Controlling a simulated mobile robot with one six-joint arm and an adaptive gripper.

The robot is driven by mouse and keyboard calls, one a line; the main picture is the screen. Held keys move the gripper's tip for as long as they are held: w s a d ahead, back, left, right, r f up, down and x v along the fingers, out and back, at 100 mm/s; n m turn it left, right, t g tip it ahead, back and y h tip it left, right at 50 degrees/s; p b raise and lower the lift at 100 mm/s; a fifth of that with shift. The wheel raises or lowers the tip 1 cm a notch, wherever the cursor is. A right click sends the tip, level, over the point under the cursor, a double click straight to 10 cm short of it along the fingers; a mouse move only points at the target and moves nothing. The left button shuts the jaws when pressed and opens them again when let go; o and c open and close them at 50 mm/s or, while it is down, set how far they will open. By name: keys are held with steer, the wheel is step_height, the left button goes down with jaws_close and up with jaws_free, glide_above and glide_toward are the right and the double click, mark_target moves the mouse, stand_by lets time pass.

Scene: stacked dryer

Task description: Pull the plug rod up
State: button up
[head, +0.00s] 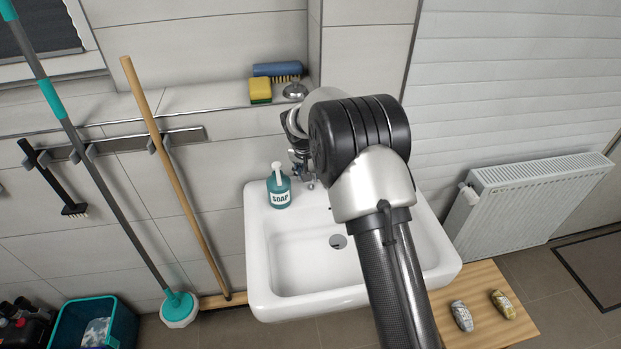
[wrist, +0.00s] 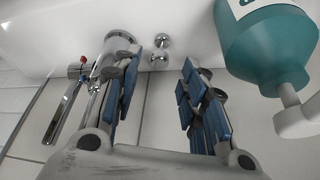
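My gripper (wrist: 158,88) is open, its blue-padded fingers apart. In the wrist view a small chrome knob (wrist: 160,43), seemingly the plug rod's top, shows in the gap between the fingers, just beyond the tips. The gap looks empty, and I cannot tell whether either finger touches the knob. The chrome faucet (wrist: 118,44) with its lever is beside the left finger, close to it. In the head view my gripper (head: 302,165) is low behind the white sink's (head: 262,262) back rim, and the rod cannot be made out there. The sink's drain (head: 338,242) is visible.
A teal soap bottle (head: 279,192) stands on the sink's back left corner; in the wrist view it (wrist: 262,50) is close to the right finger. A sponge (head: 260,91) and brush (head: 278,70) lie on the ledge above. A radiator (head: 535,200) is at right.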

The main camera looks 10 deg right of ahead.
mark_target(311, 186)
steer(key=shift+b+x, duration=0.3)
steer(key=shift+x, duration=1.5)
steer(key=shift+c, duration=0.5)
jaws_close()
